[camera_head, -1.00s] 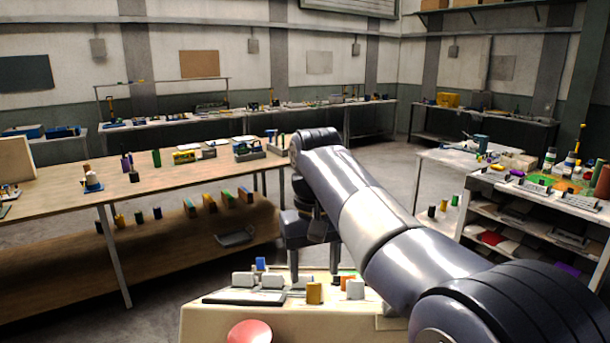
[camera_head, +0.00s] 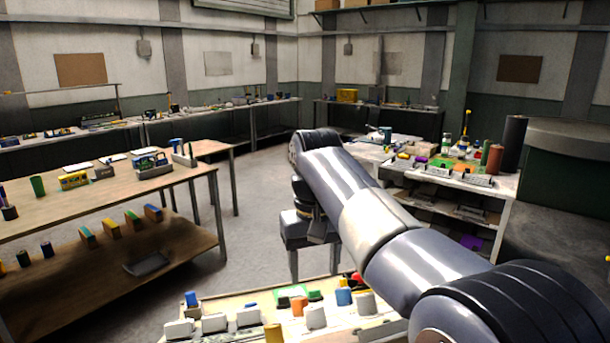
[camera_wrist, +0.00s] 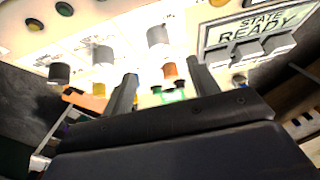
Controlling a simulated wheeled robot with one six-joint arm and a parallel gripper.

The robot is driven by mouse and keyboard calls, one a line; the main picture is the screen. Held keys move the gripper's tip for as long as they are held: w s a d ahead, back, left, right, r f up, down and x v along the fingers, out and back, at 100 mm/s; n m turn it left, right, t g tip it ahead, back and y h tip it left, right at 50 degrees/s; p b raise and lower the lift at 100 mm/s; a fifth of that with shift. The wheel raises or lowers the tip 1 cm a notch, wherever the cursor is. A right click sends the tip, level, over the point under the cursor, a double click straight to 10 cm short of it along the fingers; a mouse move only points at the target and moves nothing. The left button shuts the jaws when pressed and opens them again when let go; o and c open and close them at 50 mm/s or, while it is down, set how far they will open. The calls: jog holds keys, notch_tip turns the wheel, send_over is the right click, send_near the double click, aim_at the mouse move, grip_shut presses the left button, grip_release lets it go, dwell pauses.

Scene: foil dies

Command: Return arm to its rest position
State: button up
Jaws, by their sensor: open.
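My arm reaches forward from the lower right in the head view. My gripper (camera_head: 314,268) hangs from its far end, pointing down, with its two dark fingers apart and nothing seen between them. It is over or just beyond the pale bench top in front of me. In the wrist view, my gripper (camera_wrist: 162,75) shows both fingers spread, with small bench items beyond the gap. A sign reading "STATE READY" (camera_wrist: 262,25) is at the upper right there.
White blocks (camera_head: 214,323), an orange piece (camera_head: 297,306) and a blue piece (camera_head: 343,296) stand on the near bench. A wooden table (camera_head: 110,189) is at left, and a loaded white workbench (camera_head: 507,188) at right. Grey floor (camera_head: 262,202) lies open between them.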

aim_at(314, 307)
notch_tip(314, 307, down, 11)
jog(key=shift+r, duration=0.2)
dwell(0.5)
